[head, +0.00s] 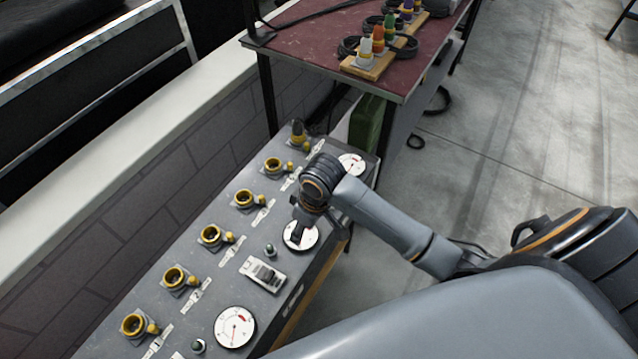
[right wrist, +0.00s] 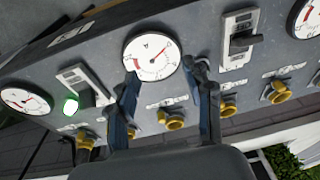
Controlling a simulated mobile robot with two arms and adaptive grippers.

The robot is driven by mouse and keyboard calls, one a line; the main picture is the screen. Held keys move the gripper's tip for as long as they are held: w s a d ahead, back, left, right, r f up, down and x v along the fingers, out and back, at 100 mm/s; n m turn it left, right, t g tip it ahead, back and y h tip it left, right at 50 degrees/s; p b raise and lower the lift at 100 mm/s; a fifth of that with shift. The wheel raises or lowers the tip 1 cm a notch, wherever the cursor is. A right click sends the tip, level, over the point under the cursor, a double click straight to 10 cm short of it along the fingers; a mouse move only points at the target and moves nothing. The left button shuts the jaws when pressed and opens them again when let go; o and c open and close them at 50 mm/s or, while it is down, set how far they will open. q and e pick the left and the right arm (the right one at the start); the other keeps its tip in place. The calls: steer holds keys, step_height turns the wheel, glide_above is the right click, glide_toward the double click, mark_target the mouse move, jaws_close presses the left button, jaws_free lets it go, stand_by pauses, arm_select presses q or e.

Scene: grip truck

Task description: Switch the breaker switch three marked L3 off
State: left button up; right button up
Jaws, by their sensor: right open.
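A breaker switch (head: 264,274) with a white plate and dark lever is on the grey panel (head: 185,328) in the head view. My right gripper (head: 299,237) is over a round gauge, above and right of that switch in the picture. In the right wrist view the right gripper (right wrist: 164,70) is open and empty, its fingers either side of a gauge. One breaker switch (right wrist: 242,35) is right of the fingers; another breaker switch (right wrist: 85,88) is left of them, beside a lit green lamp (right wrist: 71,107). I cannot read which is L3. My left gripper is not in view.
Several yellow sockets (head: 211,236) line the panel's far side. Another gauge (head: 234,327) is near the bottom. A red-topped table (head: 320,45) with coloured plugs and cables stands behind. A low wall (head: 120,150) runs along the left. Concrete floor (head: 530,120) is open at right.

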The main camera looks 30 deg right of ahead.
steer(key=w+d+r+g+h, duration=0.2)
steer(key=w+d+r, duration=0.8)
steer(key=w, duration=0.1)
steer(key=f, duration=1.3)
steer(key=shift+w+f, duration=0.25)
steer(key=shift+f, duration=0.1)
